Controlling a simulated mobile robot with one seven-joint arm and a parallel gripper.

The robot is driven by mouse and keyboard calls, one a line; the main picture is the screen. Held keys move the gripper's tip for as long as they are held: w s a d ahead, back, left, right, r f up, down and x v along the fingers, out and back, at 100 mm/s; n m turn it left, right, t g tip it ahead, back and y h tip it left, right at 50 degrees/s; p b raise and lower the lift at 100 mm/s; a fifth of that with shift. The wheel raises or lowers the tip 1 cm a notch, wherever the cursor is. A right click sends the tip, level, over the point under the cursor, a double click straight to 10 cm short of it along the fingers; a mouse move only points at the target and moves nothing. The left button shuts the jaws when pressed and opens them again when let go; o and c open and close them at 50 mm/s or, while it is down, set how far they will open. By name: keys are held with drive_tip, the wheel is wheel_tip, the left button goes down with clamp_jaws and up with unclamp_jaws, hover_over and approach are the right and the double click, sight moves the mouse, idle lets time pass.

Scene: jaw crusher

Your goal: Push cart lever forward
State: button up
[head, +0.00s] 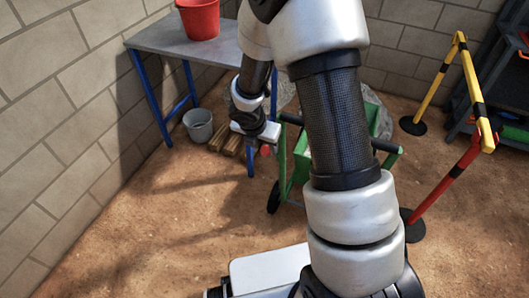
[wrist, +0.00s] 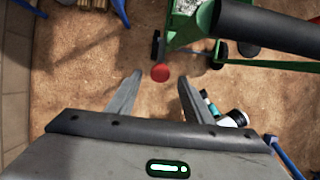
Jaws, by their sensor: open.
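The green cart (head: 302,160) stands on the dirt floor at the centre of the head view, partly hidden behind my arm. Its frame also shows at the top of the wrist view (wrist: 190,22), with a thick black handle grip (wrist: 270,30) to the right. The lever's round red knob (wrist: 160,72) shows just ahead of and between my fingertips in the wrist view. A bit of the red knob shows in the head view (head: 265,150), below my gripper (head: 268,134). My gripper is open and its fingers (wrist: 160,84) hold nothing. I cannot tell if they touch the knob.
A table (head: 165,38) with blue legs and a red bucket (head: 199,18) stands at the back left. A grey bucket (head: 198,126) and wooden pieces (head: 226,141) lie near it. A yellow-black and red-black barrier (head: 455,75) stands at right. The floor at front left is clear.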

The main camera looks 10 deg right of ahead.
drive_tip(key=shift+b+x, duration=0.3)
drive_tip(key=shift+x, duration=1.05)
clamp_jaws()
drive_tip(key=shift+r, duration=0.1)
